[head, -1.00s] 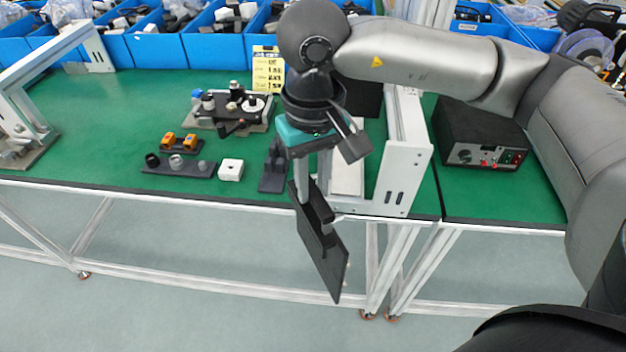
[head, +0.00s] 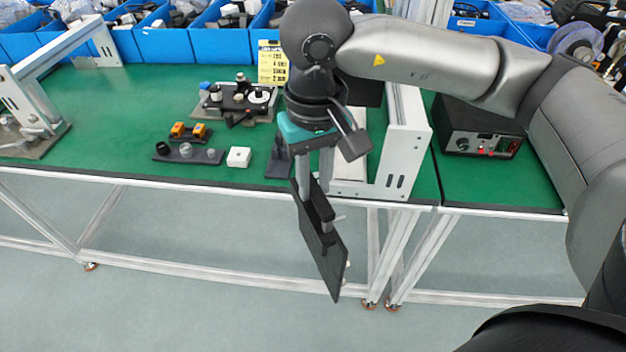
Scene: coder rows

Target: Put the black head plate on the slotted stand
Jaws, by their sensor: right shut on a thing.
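The black head plate (head: 322,250) is a flat dark panel that hangs steeply tilted in front of the bench edge, over the floor. My right gripper (head: 315,200) points down and is shut on the plate's upper part. The slotted stand (head: 278,162) appears to be the small black upright holder on a dark base near the bench's front edge. It is just left of my right gripper, which partly hides it. The plate is apart from the stand. My left gripper is not in view.
A white frame (head: 403,150) stands right of the gripper. A white block (head: 239,157), a dark strip with knobs (head: 188,153), orange parts (head: 188,131) and a black fixture (head: 238,103) lie to the left. A black power box (head: 482,130) is at right. Blue bins line the back.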

